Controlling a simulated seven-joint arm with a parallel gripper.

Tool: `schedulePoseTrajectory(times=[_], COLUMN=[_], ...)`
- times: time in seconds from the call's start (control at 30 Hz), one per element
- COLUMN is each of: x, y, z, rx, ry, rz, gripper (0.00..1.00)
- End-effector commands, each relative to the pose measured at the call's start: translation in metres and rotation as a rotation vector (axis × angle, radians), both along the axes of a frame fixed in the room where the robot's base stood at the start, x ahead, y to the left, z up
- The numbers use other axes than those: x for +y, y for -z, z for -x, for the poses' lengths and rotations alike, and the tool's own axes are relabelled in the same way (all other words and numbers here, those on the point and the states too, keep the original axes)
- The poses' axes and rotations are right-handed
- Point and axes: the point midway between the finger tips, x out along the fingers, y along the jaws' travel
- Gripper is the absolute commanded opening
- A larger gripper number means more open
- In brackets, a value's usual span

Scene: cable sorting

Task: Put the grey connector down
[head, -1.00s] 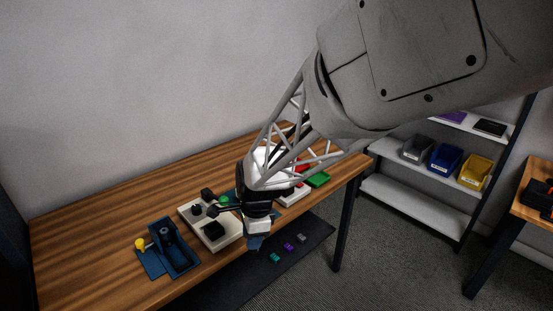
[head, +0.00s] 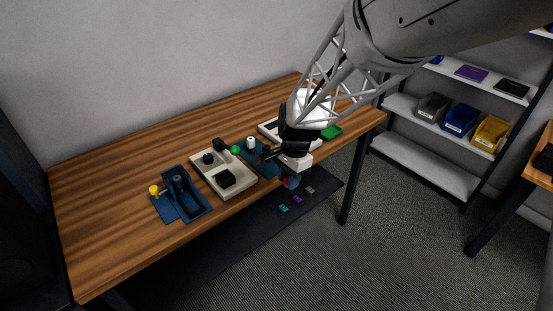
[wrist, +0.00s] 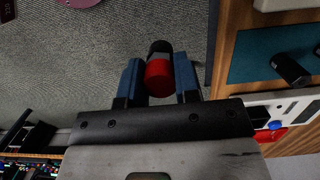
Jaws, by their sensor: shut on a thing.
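My gripper (wrist: 159,82) has blue fingers, shut on a red cylinder with a dark grey end (wrist: 158,75). I cannot tell if the held piece is the grey connector. A small grey piece (head: 310,189) lies on the dark surface below the table, beside a purple piece (head: 297,199) and a teal piece (head: 283,208).
A shelf with grey, blue and yellow bins (head: 489,133) stands right. The table's left part is clear.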

Motion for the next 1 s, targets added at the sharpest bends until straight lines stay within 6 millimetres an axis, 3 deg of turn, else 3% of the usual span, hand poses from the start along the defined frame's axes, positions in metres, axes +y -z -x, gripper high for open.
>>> schedulePoseTrajectory(times=[0.37,1.0], x=[0.006,0.036], y=[0.002,0.011], z=[-0.015,-0.099], rx=[0.000,0.001], ry=[0.001,0.001], rz=[0.000,0.001], gripper=[0.01,0.01])
